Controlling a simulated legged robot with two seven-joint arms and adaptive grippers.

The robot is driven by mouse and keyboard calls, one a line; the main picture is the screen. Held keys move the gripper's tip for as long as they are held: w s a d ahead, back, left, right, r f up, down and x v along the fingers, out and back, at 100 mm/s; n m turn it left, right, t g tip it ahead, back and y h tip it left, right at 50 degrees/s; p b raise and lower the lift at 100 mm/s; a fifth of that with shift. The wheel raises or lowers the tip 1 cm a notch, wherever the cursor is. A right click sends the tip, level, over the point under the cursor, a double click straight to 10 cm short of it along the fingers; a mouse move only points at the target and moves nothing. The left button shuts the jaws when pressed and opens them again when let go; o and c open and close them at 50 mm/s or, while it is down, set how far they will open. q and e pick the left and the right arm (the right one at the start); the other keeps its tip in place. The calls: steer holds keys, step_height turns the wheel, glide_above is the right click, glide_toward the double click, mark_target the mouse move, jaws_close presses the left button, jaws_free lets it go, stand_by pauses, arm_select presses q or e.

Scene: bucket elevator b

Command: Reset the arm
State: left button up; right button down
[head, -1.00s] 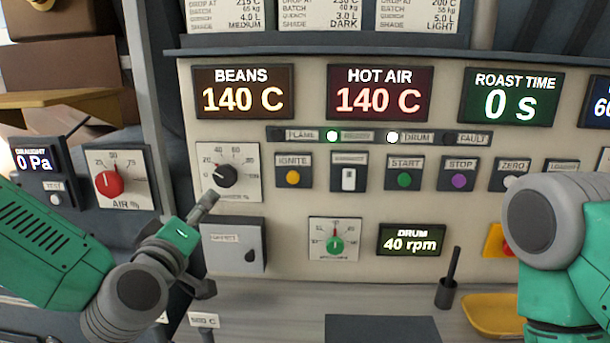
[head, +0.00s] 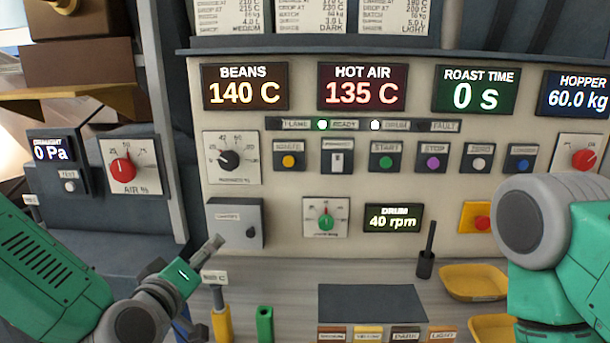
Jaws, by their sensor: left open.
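My left arm comes in from the left, green and grey. My left gripper (head: 205,256) is at the lower left, in front of the counter and below the grey box (head: 236,222) on the panel. It looks open and empty, apart from the knobs. Its fingers are seen partly edge-on. My right arm shows at the right edge as a grey joint and green links; its gripper is out of view. The control panel (head: 440,215) reads BEANS 140 C (head: 245,87), HOT AIR 135 C (head: 361,87) and ROAST TIME 0 s (head: 475,90).
A dark mat (head: 371,303) lies mid-counter. A yellow-handled tool (head: 221,322) and a green one (head: 264,324) stand close to my left gripper. An AIR dial (head: 124,167) is at left.

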arm_select(q)
steer(key=s+f+m+g, duration=0.1)
steer(key=s+f, duration=0.1)
steer(key=f, duration=0.2)
steer(key=s+f+m+g+b, duration=0.1)
steer(key=s+f, duration=0.1)
steer(key=f, duration=0.3)
steer(key=s+d+f+m+g+h+b, duration=0.1)
steer(key=s+f, duration=0.1)
steer(key=f, duration=0.2)
steer(key=shift+s+f+g, duration=0.2)
steer(key=shift+f+g, duration=0.1)
steer(key=shift+f, duration=0.1)
steer(key=s+f+m+g+b, duration=0.25)
steer(key=s+f, duration=0.45)
steer(key=f, duration=0.4)
steer(key=s+a+f+m+g+y+b, duration=0.1)
steer(key=s+a+f+g, duration=0.3)
steer(key=s+f, duration=0.4)
steer(key=s+a+f+m+g+y+b, duration=0.2)
steer(key=s+a+f+g, duration=0.3)
steer(key=s, duration=0.8)
step_height(320, 180, down, 3)
steer(key=shift+a+r+b, duration=0.1)
steer(key=shift+a+b, duration=0.45)
steer(key=shift+a, duration=0.25)
